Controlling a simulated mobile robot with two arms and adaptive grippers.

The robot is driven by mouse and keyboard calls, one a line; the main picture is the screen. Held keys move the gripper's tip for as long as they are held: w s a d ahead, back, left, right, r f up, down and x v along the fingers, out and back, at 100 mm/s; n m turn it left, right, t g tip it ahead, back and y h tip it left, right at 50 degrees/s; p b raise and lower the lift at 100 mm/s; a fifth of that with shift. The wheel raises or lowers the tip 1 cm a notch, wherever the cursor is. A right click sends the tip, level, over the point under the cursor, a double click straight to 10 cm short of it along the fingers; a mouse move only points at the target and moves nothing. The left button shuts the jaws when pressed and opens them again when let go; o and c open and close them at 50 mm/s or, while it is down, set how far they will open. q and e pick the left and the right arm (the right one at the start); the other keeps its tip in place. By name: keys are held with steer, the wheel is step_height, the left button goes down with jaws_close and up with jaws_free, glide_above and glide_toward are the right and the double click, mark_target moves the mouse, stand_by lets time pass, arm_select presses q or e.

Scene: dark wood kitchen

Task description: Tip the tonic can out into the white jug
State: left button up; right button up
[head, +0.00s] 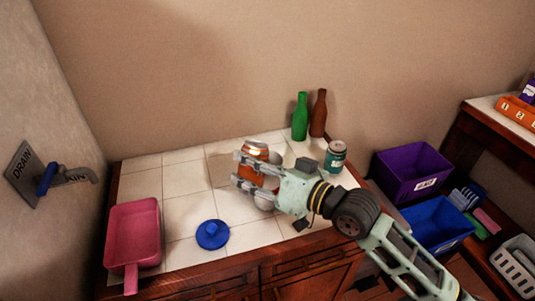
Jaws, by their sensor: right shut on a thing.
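My right gripper (243,168) reaches in from the lower right over the tiled counter. It is shut on an orange can with a silver top (255,149); the fingers cover part of the can, and its label cannot be read. A white rounded thing (265,201), perhaps the white jug, shows just below the gripper and is mostly hidden by it. A teal can (336,155) stands upright to the right of the gripper. My left gripper is not in view.
A green bottle (300,118) and a brown bottle (319,115) stand at the back. A blue lid-like disc (212,234) and a pink pan (133,236) lie left. A tap (70,177) juts from the left wall. Purple (410,174) and blue (436,226) bins stand right.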

mark_target(259, 154)
steer(key=shift+w+d+r+m+g+p, duration=0.3)
steer(key=shift+w+r+m+p, duration=0.2)
steer(key=shift+m, duration=0.3)
steer(key=shift+w+r+m+g+p, duration=0.1)
steer(key=shift+r+m+g+p, duration=0.2)
steer(key=shift+r+m+p, duration=0.35)
steer(key=shift+a+f+m, duration=0.1)
steer(key=shift+f+m, duration=0.35)
steer(key=shift+s+f+m+g, duration=0.2)
steer(key=shift+f+m+g, duration=0.1)
steer(key=shift+m, duration=0.2)
steer(key=shift+r+p, duration=0.4)
steer(key=shift+p, duration=0.3)
steer(key=shift+s+a+m+p, duration=0.1)
steer(key=shift+m+p, duration=0.3)
steer(key=shift+m, duration=0.3)
steer(key=shift+f+m+g, duration=0.3)
steer(key=shift+m+g, duration=0.2)
steer(key=shift+w+r+m+p, duration=0.3)
steer(key=shift+r+m+p, duration=0.1)
steer(key=shift+p, duration=0.15)
steer(key=shift+w+d+m+g, duration=0.15)
steer(key=shift+d+m+g, duration=0.1)
steer(key=shift+m+g, duration=0.05)
steer(key=shift+f+m+p, duration=0.15)
steer(key=shift+m+p, duration=0.25)
steer(key=shift+w+f+m+g+y+p, duration=0.2)
steer(key=shift+f+m+g+y+p, duration=0.35)
steer(key=shift+m, duration=0.45)
